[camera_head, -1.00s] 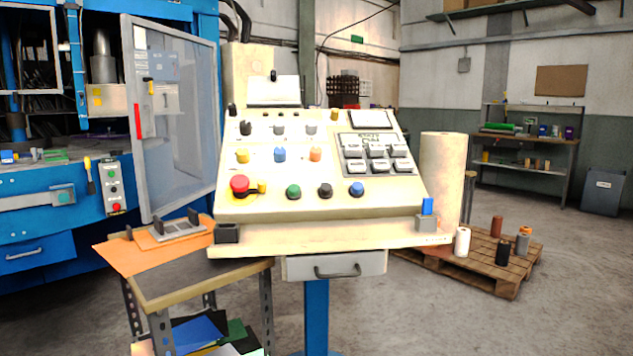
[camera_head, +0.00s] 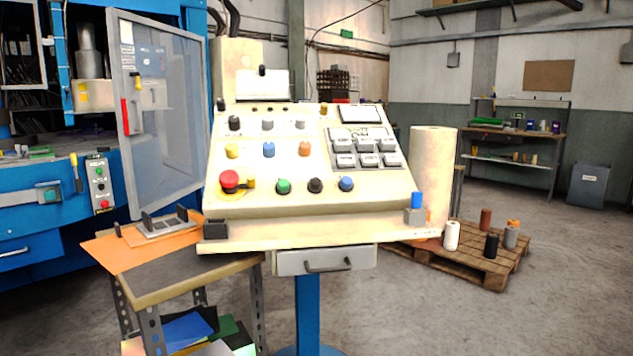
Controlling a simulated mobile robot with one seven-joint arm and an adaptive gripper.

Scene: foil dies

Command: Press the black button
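The black button (camera_head: 315,186) sits in the bottom row of the sloped cream control panel (camera_head: 290,206), between a green button (camera_head: 283,187) on its left and a blue button (camera_head: 346,184) on its right. A red mushroom button (camera_head: 229,179) on a yellow base is further left in that row. A dark knob (camera_head: 235,123) also stands at the panel's upper left. My gripper is not in view, and nothing covers the black button.
The panel stands on a blue post (camera_head: 307,310) with a grey drawer (camera_head: 325,260) below. A small table (camera_head: 160,294) with orange sheets is at left. A pallet (camera_head: 477,260) with several rolls is at right. Floor at front right is clear.

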